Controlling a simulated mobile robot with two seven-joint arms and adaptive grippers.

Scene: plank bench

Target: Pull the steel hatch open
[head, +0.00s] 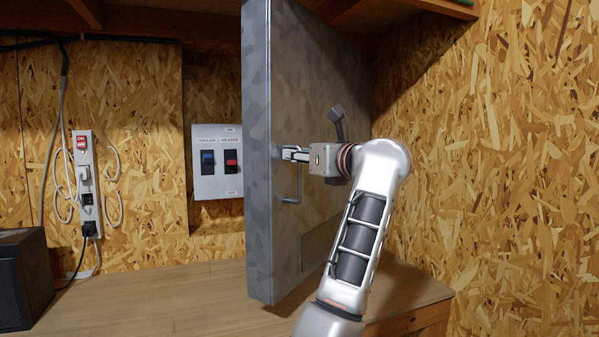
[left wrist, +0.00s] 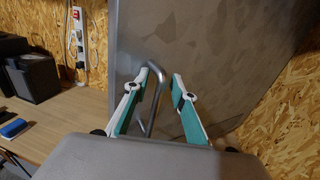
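The steel hatch (head: 290,90) is a tall, thick grey panel above the bench. It stands out at an angle from the back wall, near edge at left, face receding right. It fills the middle of the left wrist view (left wrist: 215,45). Its bent-bar handle (head: 299,185) is near the left edge of the face. My left gripper (head: 287,152) is at the upper part of the handle. In the left wrist view its fingers (left wrist: 161,82) are apart, with the handle bar (left wrist: 157,98) between them, nearer the left finger. My right gripper is in neither view.
A switch panel (head: 217,183) with blue and red switches is on the back wall. A power strip (head: 85,185) with cables hangs left. A black box (head: 25,280) stands on the wooden bench (head: 180,305). A chipboard wall (head: 520,180) is close on the right. Bench left of the hatch is mostly clear.

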